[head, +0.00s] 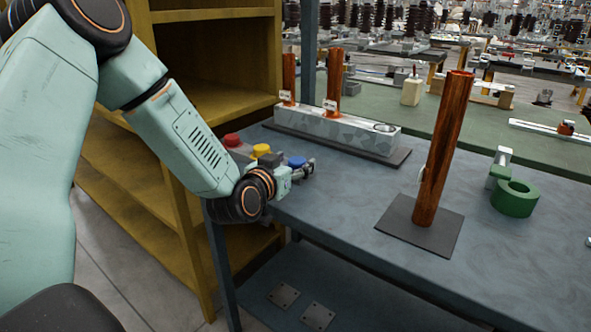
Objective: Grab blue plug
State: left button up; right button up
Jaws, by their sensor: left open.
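The blue plug (296,161) is near the table's left edge, at the right end of a row with a red plug (232,140) and a yellow plug (261,150). The plugs sit on grey blocks, mostly hidden behind my left arm. My left gripper (307,169) is open, right at the blue plug and partly in front of it. I cannot tell whether its fingers touch the plug. My right gripper is not in view.
A copper post (443,150) stands on a dark plate on the table (340,211). A grey block (350,134) with copper posts lies behind the plugs. A green ring (514,197) is at the right. A yellow shelf (215,55) stands at the left.

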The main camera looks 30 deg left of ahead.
pick_arm(q)
jog(key=shift+d+r, duration=0.15)
jog(key=shift+d, duration=0.2)
jog(key=shift+c, duration=1.4)
jog(key=shift+a, duration=0.25)
jog(key=c, duration=0.4)
jog(key=shift+d, duration=0.2)
jog(key=c, duration=0.4)
jog(key=shift+o, duration=0.2)
